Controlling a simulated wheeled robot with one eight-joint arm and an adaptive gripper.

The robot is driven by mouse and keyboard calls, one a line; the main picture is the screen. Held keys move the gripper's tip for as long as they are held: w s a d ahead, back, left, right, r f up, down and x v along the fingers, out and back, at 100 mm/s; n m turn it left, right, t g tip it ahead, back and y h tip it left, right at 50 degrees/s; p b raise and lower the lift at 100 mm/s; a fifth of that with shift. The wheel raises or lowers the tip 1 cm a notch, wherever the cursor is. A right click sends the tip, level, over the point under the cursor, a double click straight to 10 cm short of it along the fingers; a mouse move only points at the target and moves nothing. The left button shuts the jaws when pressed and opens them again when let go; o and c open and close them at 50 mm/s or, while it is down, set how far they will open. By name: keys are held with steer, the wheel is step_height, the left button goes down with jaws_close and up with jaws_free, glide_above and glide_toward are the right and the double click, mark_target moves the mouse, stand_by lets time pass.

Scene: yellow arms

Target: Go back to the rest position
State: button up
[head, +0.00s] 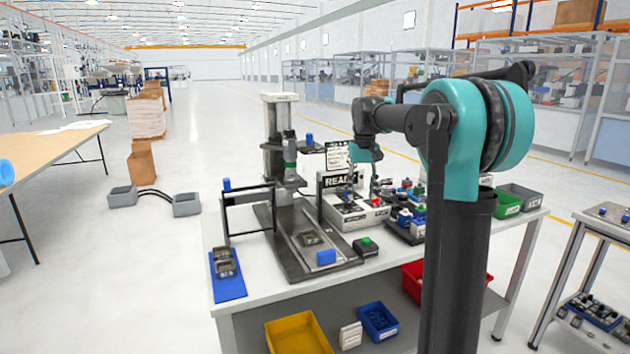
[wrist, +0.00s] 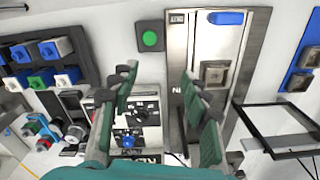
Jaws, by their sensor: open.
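My gripper (head: 363,188) hangs over the worktable (head: 290,288), above the white test box (head: 358,216) with a dark front and a sign behind it. In the wrist view my gripper (wrist: 157,85) has its two green fingers spread wide apart, with nothing held between them. The test box (wrist: 148,112) shows below and between the fingers there. My arm is bent, with its forearm reaching left from the teal elbow. It hides part of the table's right side.
A press (head: 281,140) with a metal base plate stands left of the test box. A green-button box (head: 366,246), a blue mat (head: 229,289) with a metal part, and a rack of small blocks (head: 405,228) are on the table. A side cart (head: 602,225) stands right.

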steer(key=s+d+f+t, duration=0.2)
steer(key=s+f, duration=1)
steer(key=s, duration=0.2)
steer(key=s+d+f+m+t, duration=0.1)
steer(key=s+d+f+t, duration=0.1)
steer(key=s+f, duration=1.1)
steer(key=shift+s+d, duration=0.3)
steer(key=shift+s, duration=0.95)
